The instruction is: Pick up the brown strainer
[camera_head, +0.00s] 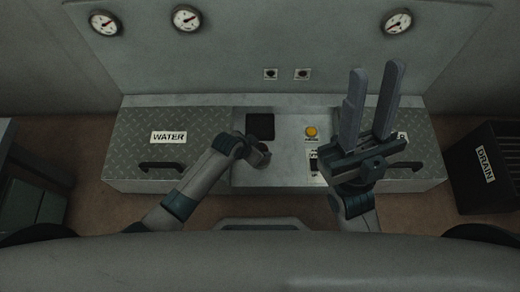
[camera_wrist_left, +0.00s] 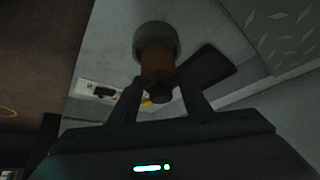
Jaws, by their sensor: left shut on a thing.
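The brown strainer (camera_wrist_left: 156,66) shows in the left wrist view as a short brown cylinder with a wider grey cap at its upper end. My left gripper (camera_wrist_left: 160,95) has its two fingers on either side of the strainer's lower part and is shut on it. In the head view my left gripper (camera_head: 259,155) is over the middle of the counter, just below the dark square opening. Its fingers and the strainer cannot be made out there. My right gripper (camera_head: 372,98) points up over the right side of the counter, with its fingers apart and empty.
The counter (camera_head: 285,175) has a WATER-labelled lid (camera_head: 125,130) at left, a dark square opening (camera_head: 260,125) and a yellow button (camera_head: 311,132). Another lid (camera_head: 425,155) is at right, partly hidden by my right gripper. A dark DRAIN bin (camera_head: 487,185) stands at far right.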

